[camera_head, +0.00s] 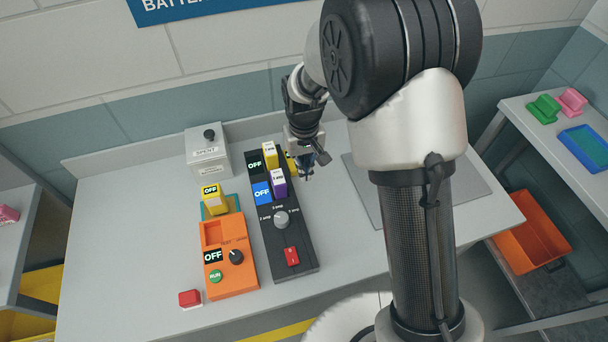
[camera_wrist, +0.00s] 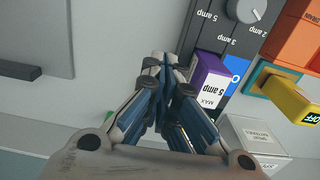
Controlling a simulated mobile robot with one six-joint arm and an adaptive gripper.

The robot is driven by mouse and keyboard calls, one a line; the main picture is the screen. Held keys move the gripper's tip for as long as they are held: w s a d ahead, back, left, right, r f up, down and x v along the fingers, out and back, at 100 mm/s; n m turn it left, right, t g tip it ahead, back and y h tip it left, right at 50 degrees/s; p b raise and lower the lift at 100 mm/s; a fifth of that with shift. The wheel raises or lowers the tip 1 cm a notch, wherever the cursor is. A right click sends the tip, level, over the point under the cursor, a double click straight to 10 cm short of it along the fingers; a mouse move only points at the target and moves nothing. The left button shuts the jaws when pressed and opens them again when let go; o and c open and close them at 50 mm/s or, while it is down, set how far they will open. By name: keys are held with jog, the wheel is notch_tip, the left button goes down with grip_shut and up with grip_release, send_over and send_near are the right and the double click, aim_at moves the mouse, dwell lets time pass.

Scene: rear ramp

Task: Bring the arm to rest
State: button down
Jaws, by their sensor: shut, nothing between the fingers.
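My gripper (camera_head: 306,170) hangs at the back right of the black charger panel, above the grey counter (camera_head: 120,250). It is shut and empty. In the wrist view my gripper (camera_wrist: 167,65) has its fingertips together beside a purple block marked 5 amp (camera_wrist: 208,82). I cannot tell whether they touch. In the head view the purple block (camera_head: 279,187) stands in the black panel (camera_head: 270,240), with a yellow block (camera_head: 270,154) behind it. My arm rises over the right of the counter and hides part of it.
An orange tester (camera_head: 228,255) and a yellow battery (camera_head: 212,202) on a teal base stand left of the panel. A grey box (camera_head: 208,150) stands behind them, a red button (camera_head: 190,298) in front. A grey flat plate (camera_wrist: 30,35) lies on the counter. An orange bin (camera_head: 530,232) sits at right.

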jog(key=shift+w+r, duration=0.15)
jog(key=shift+r, duration=0.3)
jog(key=s+d+r+m+t, duration=0.1)
jog(key=s+d+r, duration=0.35)
jog(key=r, duration=0.45)
jog(key=s+d+r+m+t, duration=0.1)
jog(key=s+d+r, duration=0.35)
jog(key=r, duration=0.45)
jog(key=s+d+r+t, duration=0.1)
jog(key=s+d+r, duration=0.1)
jog(key=s, duration=0.5)
jog(key=s+d+r+m+t, duration=0.1)
jog(key=s+d+r, duration=0.1)
jog(key=s, duration=0.6)
jog(key=shift+s+d+r+t, duration=0.2)
jog(key=shift+s+d+t, duration=0.05)
jog(key=shift+t, duration=0.05)
